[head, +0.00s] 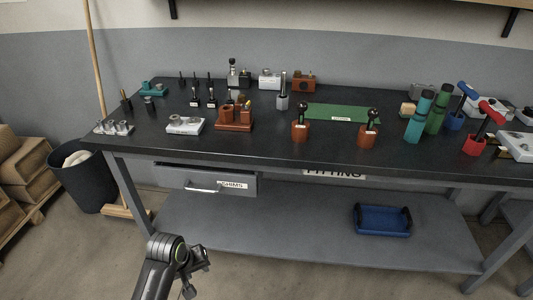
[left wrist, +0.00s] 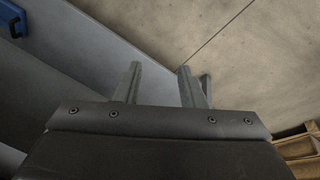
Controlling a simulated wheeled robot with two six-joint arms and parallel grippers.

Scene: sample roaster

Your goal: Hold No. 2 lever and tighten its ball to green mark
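Two orange-brown blocks with black ball-topped pieces stand near the front of the dark bench, a left one (head: 300,131) and a right one (head: 368,134). Each has a small white label too small to read, so I cannot tell which is No. 2. No green mark can be made out on them. My left gripper (head: 200,262) is low in front of the bench, well away from both blocks. In the left wrist view my left gripper (left wrist: 160,68) has its two fingers apart with nothing between them. My right gripper is not in view.
The bench (head: 270,143) holds a green mat (head: 343,112), a brown holder (head: 235,123), teal cylinders (head: 414,127) and red-handled tools at right. A drawer (head: 207,181) labelled SHIMS sits slightly out below the top. A blue tray (head: 382,220) lies on the lower shelf.

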